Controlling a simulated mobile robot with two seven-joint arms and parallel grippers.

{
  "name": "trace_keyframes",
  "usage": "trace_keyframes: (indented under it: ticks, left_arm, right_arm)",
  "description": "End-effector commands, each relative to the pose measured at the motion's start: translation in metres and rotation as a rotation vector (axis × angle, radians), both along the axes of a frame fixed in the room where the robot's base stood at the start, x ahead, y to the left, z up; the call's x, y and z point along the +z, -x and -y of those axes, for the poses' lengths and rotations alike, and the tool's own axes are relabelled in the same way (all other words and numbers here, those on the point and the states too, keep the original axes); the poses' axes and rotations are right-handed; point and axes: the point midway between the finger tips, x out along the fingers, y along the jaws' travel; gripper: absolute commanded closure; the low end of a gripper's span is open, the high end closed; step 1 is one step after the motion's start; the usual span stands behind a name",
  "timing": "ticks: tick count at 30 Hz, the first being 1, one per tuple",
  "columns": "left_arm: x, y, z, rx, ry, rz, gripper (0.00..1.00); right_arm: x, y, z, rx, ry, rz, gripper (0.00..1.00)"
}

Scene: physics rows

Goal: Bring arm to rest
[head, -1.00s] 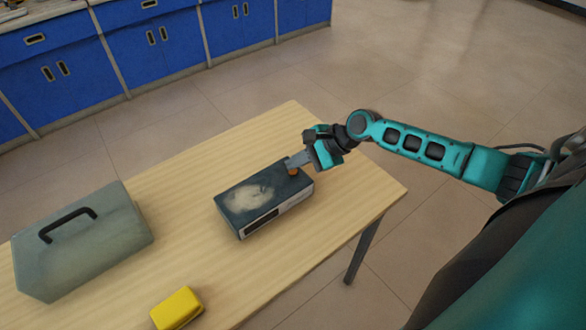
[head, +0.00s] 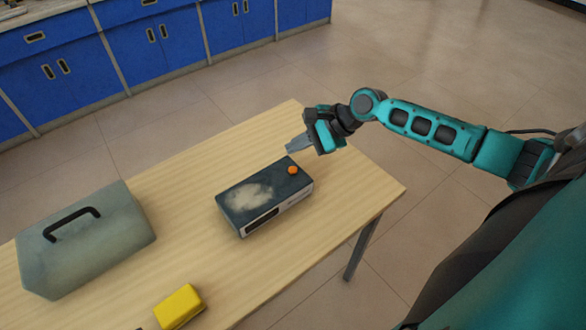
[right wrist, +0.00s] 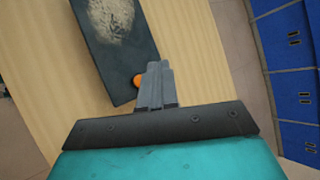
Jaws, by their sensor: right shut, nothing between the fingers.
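My right gripper (head: 295,147) is shut and empty, above the far right part of the wooden table (head: 340,215). It is just beyond a dark box-shaped device (head: 235,205) with an orange knob (head: 293,170) on its top corner and a pale patch on its top. In the right wrist view the shut fingers (right wrist: 155,82) appear beside the orange knob (right wrist: 137,80), partly in front of the device (right wrist: 115,40). In the head view there is a gap between the fingertips and the knob. My left gripper is not in view.
A grey-green case (head: 90,250) with a black handle stands at the table's left. A yellow block (head: 180,306) lies near the front edge. Blue cabinets (head: 130,50) line the back. The floor to the right of the table is clear.

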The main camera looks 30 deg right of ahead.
Motion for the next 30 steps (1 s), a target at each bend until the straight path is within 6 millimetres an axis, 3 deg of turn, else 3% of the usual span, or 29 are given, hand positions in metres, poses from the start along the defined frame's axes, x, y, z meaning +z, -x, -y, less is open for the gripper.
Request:
trace_keyframes:
  ticks: [7,23,26,30]
  left_arm:
    - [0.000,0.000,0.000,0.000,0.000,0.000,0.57]
    - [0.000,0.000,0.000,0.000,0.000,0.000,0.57]
    - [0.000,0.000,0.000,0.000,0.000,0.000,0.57]
    - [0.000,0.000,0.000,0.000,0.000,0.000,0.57]
  right_arm:
    - [0.019,0.000,0.000,0.001,0.001,0.001,1.00]
    - [0.019,0.001,-0.001,0.005,0.002,0.001,1.00]
    - [0.011,0.010,-0.015,0.068,0.032,0.015,1.00]
    - [-0.017,0.052,-0.065,0.345,0.177,0.097,1.00]
